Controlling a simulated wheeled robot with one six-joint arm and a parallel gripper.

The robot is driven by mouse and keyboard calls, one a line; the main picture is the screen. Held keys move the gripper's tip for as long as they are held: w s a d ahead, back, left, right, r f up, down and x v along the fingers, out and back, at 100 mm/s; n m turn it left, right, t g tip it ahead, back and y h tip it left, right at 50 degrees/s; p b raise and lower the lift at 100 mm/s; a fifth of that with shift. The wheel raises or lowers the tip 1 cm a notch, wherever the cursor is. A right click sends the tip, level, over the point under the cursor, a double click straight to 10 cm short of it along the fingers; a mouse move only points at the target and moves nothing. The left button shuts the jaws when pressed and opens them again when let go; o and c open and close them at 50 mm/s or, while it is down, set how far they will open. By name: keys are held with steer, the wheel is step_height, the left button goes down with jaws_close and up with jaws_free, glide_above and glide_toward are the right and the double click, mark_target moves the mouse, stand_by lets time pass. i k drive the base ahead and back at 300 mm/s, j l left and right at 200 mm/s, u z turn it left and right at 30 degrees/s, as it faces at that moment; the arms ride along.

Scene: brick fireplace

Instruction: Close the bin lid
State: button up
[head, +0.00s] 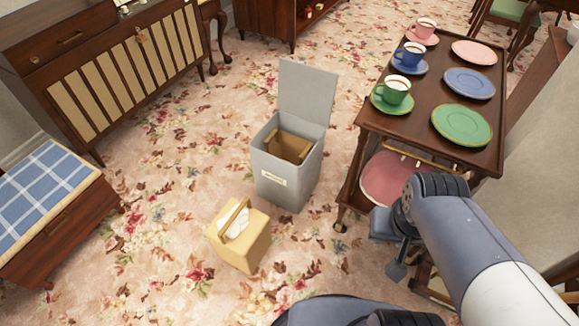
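The grey bin (287,185) stands upright on the carpet in the middle of the view, with a small pale label on its front. Its lid (307,92) is open and stands up roughly vertical at the back edge. A brown wooden-looking object (289,147) shows inside the bin. My arm comes in from the lower right. My gripper (396,270) seems to be at its end, right of the bin and apart from it, in front of the trolley. Its fingers are too small and partly hidden to tell open from shut.
A yellow box (253,247) with a handle and white contents sits on the floor before the bin. A dark trolley (421,107) with cups and plates stands close on the right. A cabinet (118,70) and blue-checked bench (48,195) stand left. Carpet left of the bin is clear.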

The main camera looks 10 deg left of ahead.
mark_target(306, 92)
steer(key=i+l+u, duration=0.15)
steer(key=i+u, duration=0.25)
steer(key=i, duration=0.65)
